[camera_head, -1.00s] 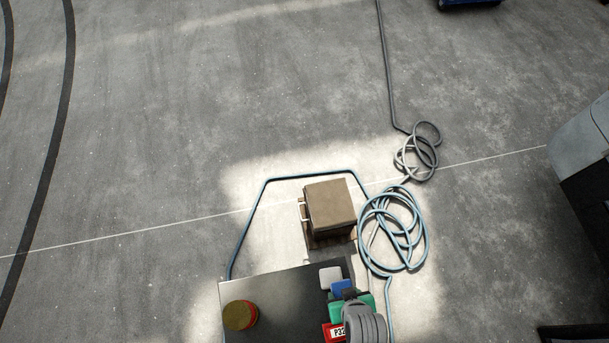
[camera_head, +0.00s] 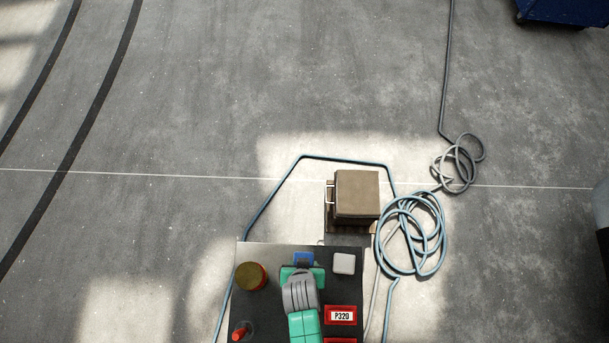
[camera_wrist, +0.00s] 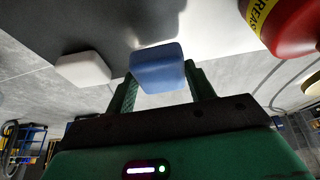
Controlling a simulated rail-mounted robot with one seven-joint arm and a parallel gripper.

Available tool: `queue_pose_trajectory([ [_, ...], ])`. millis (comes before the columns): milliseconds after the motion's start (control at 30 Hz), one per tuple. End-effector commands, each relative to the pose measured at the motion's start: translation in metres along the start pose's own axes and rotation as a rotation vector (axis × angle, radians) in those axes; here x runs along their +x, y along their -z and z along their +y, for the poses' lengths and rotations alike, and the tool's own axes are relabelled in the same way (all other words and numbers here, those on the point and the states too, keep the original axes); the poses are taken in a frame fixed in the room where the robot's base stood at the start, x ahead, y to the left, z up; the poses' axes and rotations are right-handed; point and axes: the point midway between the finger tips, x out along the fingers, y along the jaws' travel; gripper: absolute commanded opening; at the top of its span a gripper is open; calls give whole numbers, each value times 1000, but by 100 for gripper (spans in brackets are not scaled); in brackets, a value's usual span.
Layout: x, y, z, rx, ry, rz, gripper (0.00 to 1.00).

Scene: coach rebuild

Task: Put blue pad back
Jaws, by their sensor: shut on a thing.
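The blue pad (camera_head: 304,259) is near the far edge of the dark tabletop, partly covered by my gripper in the head view. My gripper (camera_head: 303,267) is shut on it. In the wrist view, the blue pad (camera_wrist: 158,68) sits between the two green fingers of my gripper (camera_wrist: 163,82). I cannot tell whether the pad touches the tabletop. A white pad (camera_head: 344,263) lies to its right in the head view; it also shows in the wrist view (camera_wrist: 83,69).
A red can with an olive top (camera_head: 251,276) stands left of my gripper. A red tray marked P320 (camera_head: 341,315) and a red-topped item (camera_head: 241,331) are nearer. Beyond the table are a brown box (camera_head: 357,194) and a coiled blue hose (camera_head: 412,235) on the floor.

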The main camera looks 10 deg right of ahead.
Motion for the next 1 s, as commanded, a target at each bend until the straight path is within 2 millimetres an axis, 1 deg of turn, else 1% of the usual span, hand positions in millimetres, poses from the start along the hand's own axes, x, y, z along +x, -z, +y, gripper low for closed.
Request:
queue_pose_trajectory([
  [33,1,1,-4,0,1,-1,35],
  [167,2,2,-7,1,1,-1,35],
  [267,4,6,-21,-3,2,1,35],
  [300,14,2,-20,0,0,-2,35],
  [333,20,-2,-19,0,-1,-4,35],
  [433,34,-7,-19,1,0,-2,35],
  [500,37,-8,-19,1,0,-1,35],
  [800,40,-9,-19,1,0,-1,35],
  [833,39,-9,-19,1,0,0,57],
  [867,39,-9,-19,1,0,0,63],
  [900,39,-9,-19,1,0,0,71],
  [933,38,-9,-19,1,0,0,75],
  [1000,38,-9,-19,1,0,0,75],
])
